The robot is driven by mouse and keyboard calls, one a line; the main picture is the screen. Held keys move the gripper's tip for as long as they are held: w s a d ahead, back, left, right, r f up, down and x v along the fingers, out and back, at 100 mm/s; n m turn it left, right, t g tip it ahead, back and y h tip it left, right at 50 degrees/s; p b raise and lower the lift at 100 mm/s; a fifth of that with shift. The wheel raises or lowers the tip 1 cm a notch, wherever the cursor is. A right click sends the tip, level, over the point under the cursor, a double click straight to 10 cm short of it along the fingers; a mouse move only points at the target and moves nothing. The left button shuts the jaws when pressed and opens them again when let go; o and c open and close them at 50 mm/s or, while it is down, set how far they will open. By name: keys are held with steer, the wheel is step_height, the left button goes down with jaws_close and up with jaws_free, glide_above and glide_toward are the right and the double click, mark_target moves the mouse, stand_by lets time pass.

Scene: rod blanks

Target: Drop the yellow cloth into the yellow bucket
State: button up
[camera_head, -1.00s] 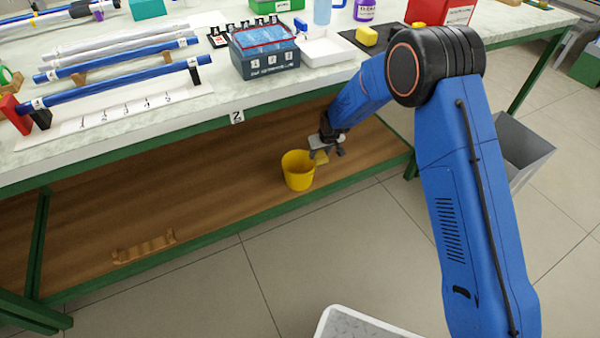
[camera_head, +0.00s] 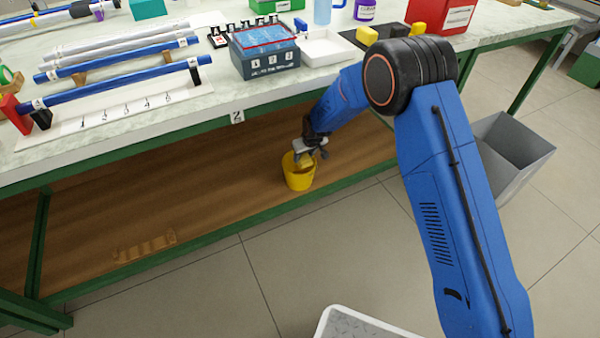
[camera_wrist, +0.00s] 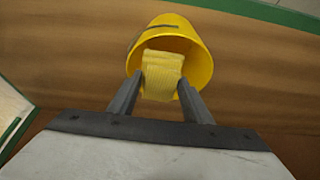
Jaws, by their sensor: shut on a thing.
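The yellow bucket (camera_head: 299,178) stands upright on the wooden lower shelf of the bench, near its front edge. In the wrist view the bucket (camera_wrist: 204,62) opens toward the camera. My gripper (camera_head: 306,157) is at the bucket's mouth in the head view. In the wrist view my gripper (camera_wrist: 160,92) is shut on the yellow cloth (camera_wrist: 162,70), held between the two fingertips. The cloth overlaps the bucket's opening there. How far below the rim the cloth hangs I cannot tell.
The bench top (camera_head: 200,112) with its green front rail is above the shelf (camera_head: 215,185). A wooden rack (camera_head: 144,246) lies at the shelf's left. A grey bin (camera_head: 515,150) stands on the floor at right. The shelf between rack and bucket is clear.

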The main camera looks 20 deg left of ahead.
steer(key=shift+f, duration=0.7)
steer(key=o, duration=1.1)
steer(key=v, duration=1.2)
steer(key=shift+s, duration=0.1)
